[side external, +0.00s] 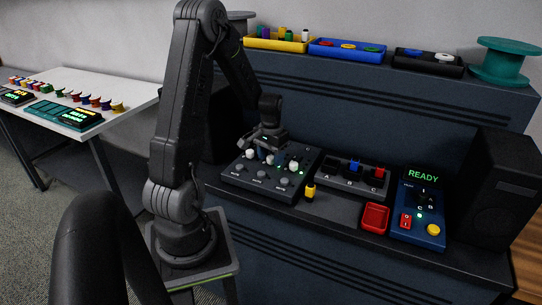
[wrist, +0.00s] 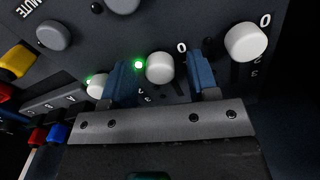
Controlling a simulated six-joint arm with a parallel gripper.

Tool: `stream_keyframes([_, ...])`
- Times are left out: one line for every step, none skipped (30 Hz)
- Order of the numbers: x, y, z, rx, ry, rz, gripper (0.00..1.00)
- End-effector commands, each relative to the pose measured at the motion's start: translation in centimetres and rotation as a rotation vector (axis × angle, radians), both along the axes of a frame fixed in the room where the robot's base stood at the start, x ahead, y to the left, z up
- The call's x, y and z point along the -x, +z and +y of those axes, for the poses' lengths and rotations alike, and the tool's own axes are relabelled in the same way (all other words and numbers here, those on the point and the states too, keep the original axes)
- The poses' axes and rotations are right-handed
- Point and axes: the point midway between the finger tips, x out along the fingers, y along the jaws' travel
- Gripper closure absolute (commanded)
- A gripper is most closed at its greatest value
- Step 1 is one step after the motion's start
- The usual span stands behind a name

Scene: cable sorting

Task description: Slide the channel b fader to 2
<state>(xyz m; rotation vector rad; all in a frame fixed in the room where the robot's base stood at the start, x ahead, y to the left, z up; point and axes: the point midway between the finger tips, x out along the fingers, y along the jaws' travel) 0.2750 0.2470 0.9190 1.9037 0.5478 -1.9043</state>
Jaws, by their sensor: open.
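The dark mixer panel (side external: 262,181) carries three white fader caps in a row. The middle cap (wrist: 160,68), by position probably channel b, stands near its 0 mark in the wrist view. Its other scale marks are partly hidden, and no channel letter is readable beside it. My gripper (wrist: 161,78) is open, with one blue fingertip on either side of this cap; I cannot tell whether either touches it. In the side view my gripper (side external: 267,146) is low over the panel and partly covers the middle cap.
The neighbouring caps (wrist: 246,42) and (wrist: 98,86) stand close outside my fingers. Grey MUTE knobs (side external: 262,174) line the panel's front. Beside it are a yellow piece (side external: 310,191), an A-B-C block (side external: 338,178), a red tray (side external: 375,217) and a READY console (side external: 418,215).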

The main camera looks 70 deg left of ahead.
Motion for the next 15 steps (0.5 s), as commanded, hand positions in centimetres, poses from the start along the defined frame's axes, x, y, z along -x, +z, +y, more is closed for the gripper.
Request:
stream_keyframes([0.0,0.02,0.0,0.0,0.0,0.0,0.47])
stream_keyframes([0.0,0.02,0.0,0.0,0.0,0.0,0.5])
stream_keyframes([-0.01,0.03,0.01,0.0,0.0,0.0,0.54])
stream_keyframes([-0.01,0.03,0.01,0.0,0.0,0.0,0.57])
stream_keyframes([-0.01,0.03,0.01,0.0,0.0,0.0,0.6])
stream_keyframes([-0.01,0.04,0.01,0.0,0.0,0.0,0.64])
stream_keyframes([0.0,0.04,0.01,0.0,0.0,0.0,0.67])
stream_keyframes([-0.01,0.04,0.01,0.0,0.0,0.0,0.69])
stream_keyframes([-0.01,0.04,0.01,0.0,0.0,0.0,0.73])
stream_keyframes([-0.01,0.05,0.01,0.0,0.0,0.0,0.76])
stream_keyframes([-0.01,0.05,0.01,0.0,0.0,0.0,0.79])
stream_keyframes([-0.01,0.05,0.01,0.0,0.0,0.0,0.83])
stream_keyframes([-0.02,0.05,0.01,0.0,0.0,0.0,0.86])
stream_keyframes([-0.02,0.05,0.01,0.0,0.0,0.0,0.89])
stream_keyframes([-0.02,0.06,0.01,0.0,0.0,0.0,0.92])
